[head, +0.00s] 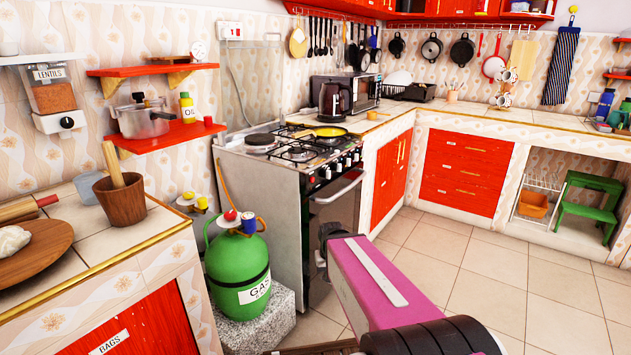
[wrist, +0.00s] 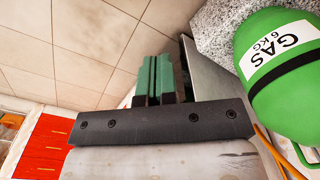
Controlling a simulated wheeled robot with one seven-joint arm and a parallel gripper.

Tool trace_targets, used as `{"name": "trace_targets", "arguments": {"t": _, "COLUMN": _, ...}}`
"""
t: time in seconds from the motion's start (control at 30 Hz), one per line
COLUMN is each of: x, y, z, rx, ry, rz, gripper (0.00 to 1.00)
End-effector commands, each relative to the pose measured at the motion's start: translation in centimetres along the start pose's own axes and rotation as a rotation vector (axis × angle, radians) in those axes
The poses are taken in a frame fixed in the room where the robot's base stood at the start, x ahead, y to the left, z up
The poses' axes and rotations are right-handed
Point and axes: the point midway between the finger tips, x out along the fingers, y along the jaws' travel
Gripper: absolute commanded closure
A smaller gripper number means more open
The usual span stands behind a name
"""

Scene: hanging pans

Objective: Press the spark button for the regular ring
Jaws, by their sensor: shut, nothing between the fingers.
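The spark button and the regular ring are too small to tell apart here. My gripper (wrist: 152,78) shows in the wrist view with its green fingers together and nothing between them. In the head view my purple arm reaches up from the bottom, its end in front of the oven door, below the knobs. The fingers are hidden there.
A green gas cylinder (head: 238,268) stands on a granite block (head: 262,318) left of the stove, with an orange hose. A tiled counter (head: 150,228) with a mortar (head: 122,200) is at the left. Tiled floor (head: 480,300) is clear at the right.

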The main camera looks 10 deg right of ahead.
Motion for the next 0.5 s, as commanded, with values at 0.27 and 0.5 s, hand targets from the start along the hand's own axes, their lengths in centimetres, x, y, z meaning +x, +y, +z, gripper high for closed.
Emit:
{"name": "trace_targets", "arguments": {"t": 0.27, "x": -5.1, "y": 0.5, "z": -6.0, "rx": 0.138, "ry": 0.128, "rz": -0.034, "gripper": 1.0}}
{"name": "trace_targets", "arguments": {"t": 0.5, "x": -10.6, "y": 1.1, "z": -10.8, "rx": 0.267, "ry": 0.243, "rz": -0.079, "gripper": 1.0}}
